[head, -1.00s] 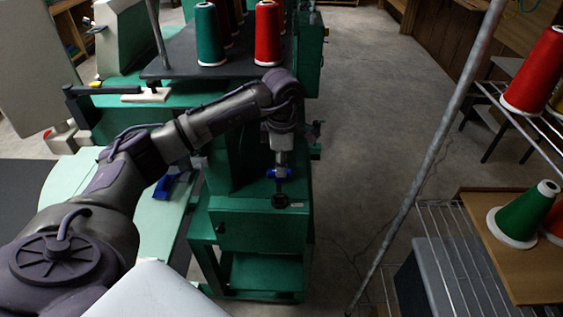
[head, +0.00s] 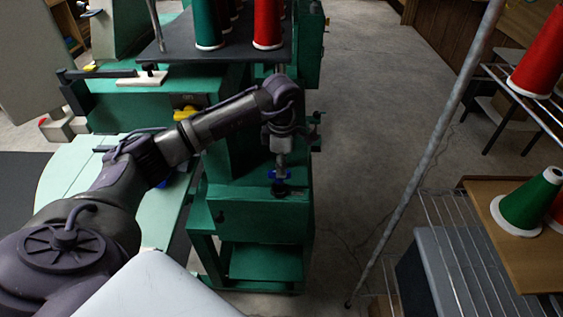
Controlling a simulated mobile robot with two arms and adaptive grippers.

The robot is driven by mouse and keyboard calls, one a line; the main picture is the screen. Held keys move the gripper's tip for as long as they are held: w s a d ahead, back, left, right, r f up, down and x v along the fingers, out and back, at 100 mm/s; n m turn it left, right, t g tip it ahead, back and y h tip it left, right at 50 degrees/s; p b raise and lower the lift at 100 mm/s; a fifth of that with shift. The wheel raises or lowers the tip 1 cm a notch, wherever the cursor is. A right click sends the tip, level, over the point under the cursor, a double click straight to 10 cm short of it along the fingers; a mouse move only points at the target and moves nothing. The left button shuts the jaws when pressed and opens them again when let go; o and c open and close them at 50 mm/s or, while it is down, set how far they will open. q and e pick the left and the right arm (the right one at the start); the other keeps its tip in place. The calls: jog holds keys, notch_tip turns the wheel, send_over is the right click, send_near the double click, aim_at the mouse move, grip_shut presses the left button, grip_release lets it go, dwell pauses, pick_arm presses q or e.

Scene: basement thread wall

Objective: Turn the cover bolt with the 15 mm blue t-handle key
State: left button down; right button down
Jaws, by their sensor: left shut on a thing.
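My left gripper (head: 280,160) points down over the green machine's front box. It is shut on the blue t-handle key (head: 279,175), whose blue handle shows just below the fingers. The key's dark lower end (head: 281,190) is upright at the top of the green box (head: 262,203). The cover bolt cannot be made out; the key's end hides that spot, and I cannot tell whether the key sits on it. My right gripper is not in view.
Another blue object (head: 166,183) lies on the pale green table (head: 78,190), partly behind my left arm. A yellow object (head: 186,113) is on the machine behind the arm. A slanted metal pole (head: 425,165) and wire rack with cones stand right. The floor between is clear.

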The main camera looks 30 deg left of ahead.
pick_arm(q)
jog(key=m+p, duration=0.1)
jog(key=m, duration=0.3)
jog(key=shift+s+d+m, duration=0.1)
jog(key=shift+m, duration=0.2)
jog(key=m, duration=0.3)
jog(key=shift+p, duration=0.3)
jog(key=shift+f+m+b, duration=0.2)
jog(key=shift+m+b, duration=0.4)
jog(key=shift+s+r+m+b, duration=0.1)
jog(key=shift+m+b, duration=1.95)
jog(key=shift+m, duration=0.45)
jog(key=m+b, duration=0.2)
jog(key=m, duration=0.1)
jog(key=m+b, duration=0.1)
jog(key=m, duration=0.1)
jog(key=shift+a+b, duration=0.25)
jog(key=shift+b, duration=0.15)
jog(key=shift+s+r+m, duration=0.1)
jog(key=shift+r+m, duration=0.1)
jog(key=shift+m, duration=0.1)
jog(key=shift+r+n, duration=0.1)
jog(key=shift+n, duration=0.8)
jog(key=shift+s+r+p, duration=0.1)
jog(key=shift+r+p, duration=1.7)
jog(key=shift+r, duration=1.05)
